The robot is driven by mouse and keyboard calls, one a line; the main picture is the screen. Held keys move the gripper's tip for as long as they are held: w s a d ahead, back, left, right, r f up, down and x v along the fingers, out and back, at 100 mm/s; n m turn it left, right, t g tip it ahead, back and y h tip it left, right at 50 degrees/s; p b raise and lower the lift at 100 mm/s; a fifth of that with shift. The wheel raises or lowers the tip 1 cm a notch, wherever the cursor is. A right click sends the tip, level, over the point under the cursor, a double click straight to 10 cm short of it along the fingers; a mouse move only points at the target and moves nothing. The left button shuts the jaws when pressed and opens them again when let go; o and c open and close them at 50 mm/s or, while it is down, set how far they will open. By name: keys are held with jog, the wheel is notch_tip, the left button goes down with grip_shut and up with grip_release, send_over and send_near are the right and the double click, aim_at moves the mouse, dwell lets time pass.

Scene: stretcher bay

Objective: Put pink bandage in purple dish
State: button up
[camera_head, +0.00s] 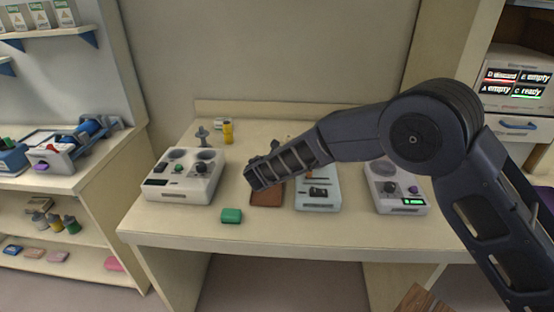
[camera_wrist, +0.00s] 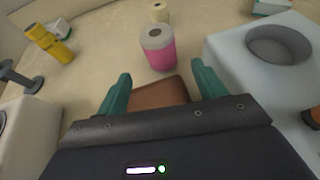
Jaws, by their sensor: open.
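A pink bandage roll with a grey top (camera_wrist: 160,52) stands upright on the table in the wrist view, just beyond my fingertips. I cannot make it out in the head view, where my arm covers that area. My gripper (camera_wrist: 158,76) is open, its two green fingers apart with no object held between them. In the head view my gripper (camera_head: 252,178) hangs over the brown mat (camera_head: 267,196), which also shows between the fingers in the wrist view (camera_wrist: 158,94). I cannot identify a purple dish in either view.
A white device (camera_head: 182,190) stands left, a pale blue tray (camera_head: 318,202) right of the mat, another device (camera_head: 392,205) further right. A green block (camera_head: 231,215) lies near the front edge. A yellow object (camera_wrist: 50,43) and a cream roll (camera_wrist: 159,12) stand farther back.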

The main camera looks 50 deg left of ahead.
jog(key=shift+s+d+r, duration=0.1)
jog(key=shift+s+d, duration=0.1)
